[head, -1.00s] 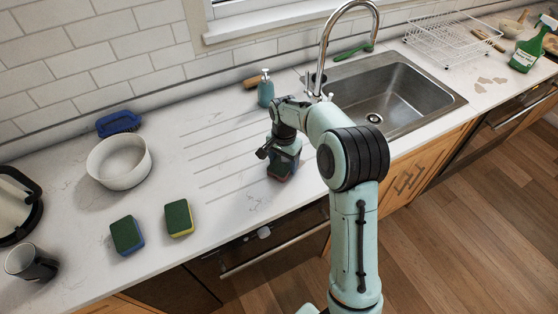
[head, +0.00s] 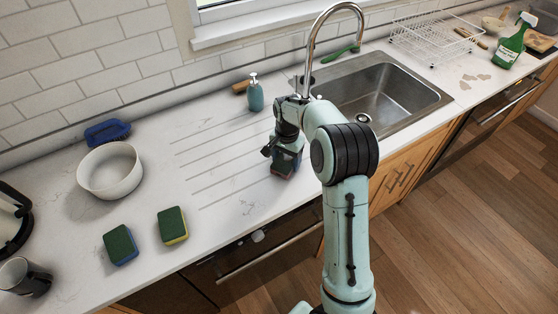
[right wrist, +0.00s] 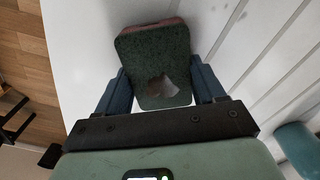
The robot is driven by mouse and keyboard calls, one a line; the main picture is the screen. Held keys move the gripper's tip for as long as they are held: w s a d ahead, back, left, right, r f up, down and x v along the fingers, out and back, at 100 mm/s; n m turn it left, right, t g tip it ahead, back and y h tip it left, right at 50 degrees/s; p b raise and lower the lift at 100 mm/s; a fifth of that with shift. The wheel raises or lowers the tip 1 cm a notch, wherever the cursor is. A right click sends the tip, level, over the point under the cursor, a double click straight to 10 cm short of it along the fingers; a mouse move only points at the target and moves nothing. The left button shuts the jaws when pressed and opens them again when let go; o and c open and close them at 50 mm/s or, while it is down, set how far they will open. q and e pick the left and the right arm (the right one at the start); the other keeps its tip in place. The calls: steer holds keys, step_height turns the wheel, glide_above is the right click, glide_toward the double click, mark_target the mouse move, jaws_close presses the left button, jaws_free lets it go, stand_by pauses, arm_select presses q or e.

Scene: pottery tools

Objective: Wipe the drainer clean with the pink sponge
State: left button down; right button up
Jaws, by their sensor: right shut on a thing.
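The drainer (head: 222,158) is the grooved stretch of white counter left of the sink. Faint grey marks (head: 247,207) show near its front edge. My right gripper (head: 284,153) is over the drainer's right end, close to the sink. It is shut on the pink sponge (right wrist: 155,45), whose green scouring face and pink edge show in the right wrist view. In the head view the sponge (head: 287,168) is low at the counter, partly hidden by the gripper; I cannot tell whether it touches. My left gripper is not in view.
A teal soap bottle (head: 255,96) stands behind the drainer. The sink (head: 385,98) and tap (head: 312,45) lie right. Two green-topped sponges (head: 121,245) (head: 172,225), a white bowl (head: 110,171), a blue brush (head: 107,132) and a dark mug (head: 25,277) are left.

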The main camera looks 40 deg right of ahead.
mark_target(275, 166)
steer(key=shift+s+d+f, duration=0.1)
steer(key=shift+s+d, duration=0.05)
steer(key=shift+d, duration=0.35)
steer(key=shift+s+d, duration=0.15)
steer(key=shift+d, duration=0.3)
steer(key=shift+a, duration=0.1)
steer(key=shift+w+a, duration=0.2)
steer(key=shift+a, duration=0.8)
steer(key=shift+w+a+f, duration=0.1)
steer(key=shift+w+a, duration=0.15)
steer(key=shift+a, duration=0.8)
steer(key=shift+w+a, duration=0.25)
steer(key=shift+a, duration=0.75)
